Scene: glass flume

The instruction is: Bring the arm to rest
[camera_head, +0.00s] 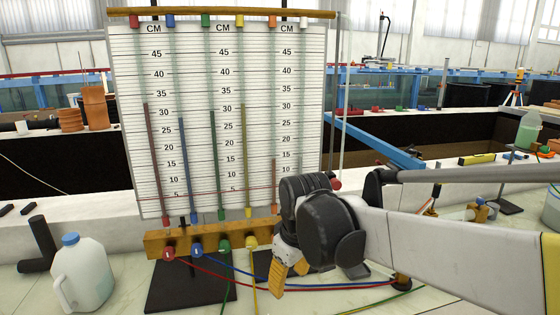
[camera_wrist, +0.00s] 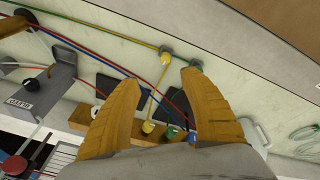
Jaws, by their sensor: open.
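My gripper (camera_head: 289,277) hangs at the end of my white arm, in front of the lower right part of the manometer board (camera_head: 222,75). In the wrist view my gripper (camera_wrist: 160,80) has two orange-brown fingers spread apart with nothing held between them. Below and beyond the gap are coloured tubes and the wooden block (camera_wrist: 105,121) at the board's foot. In the head view the block (camera_head: 158,245) is partly hidden behind my gripper and wrist. I cannot tell how far the fingers are from the tubes.
A white jug with a blue cap (camera_head: 84,272) stands at the front left, beside a black pipe fitting (camera_head: 42,243). Red, blue, green and yellow tubes run over the bench from the block. A translucent bottle (camera_head: 528,130) stands at the far right.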

